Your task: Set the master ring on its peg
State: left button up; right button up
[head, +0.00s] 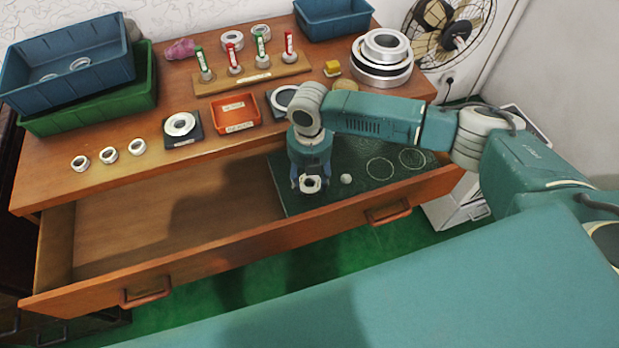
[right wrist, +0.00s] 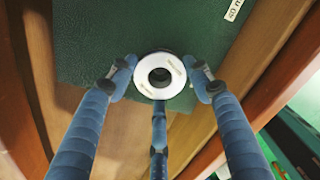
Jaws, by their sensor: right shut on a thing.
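My right gripper (head: 310,180) is over the open drawer's green mat (head: 325,203), its fingers pointing down. It is shut on a silver ring (head: 311,184) with a dark centre. In the right wrist view the ring (right wrist: 160,76) sits between three blue fingers (right wrist: 160,85), with small lettering on its face. Whether it is the master ring I cannot tell for sure. A small pale round thing (head: 346,178) is just right of the gripper on the mat; it may be a peg top. My left gripper is not in view.
The mat has drawn circles (head: 380,168); the drawer's left half is empty. On the tabletop are a wooden stand (head: 262,77) with tagged posts, an orange tray (head: 235,113), a ring on a dark pad (head: 180,124), small rings (head: 108,154), stacked large rings (head: 382,60) and bins (head: 75,66).

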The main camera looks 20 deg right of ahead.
jog(key=shift+f, duration=0.15)
jog(key=shift+f+b, duration=0.65)
jog(key=shift+f, duration=0.35)
jog(key=o, duration=1.6)
jog(key=shift+o, duration=0.2)
notch_tip(320, 180, up, 12)
jog(key=shift+r, duration=0.1)
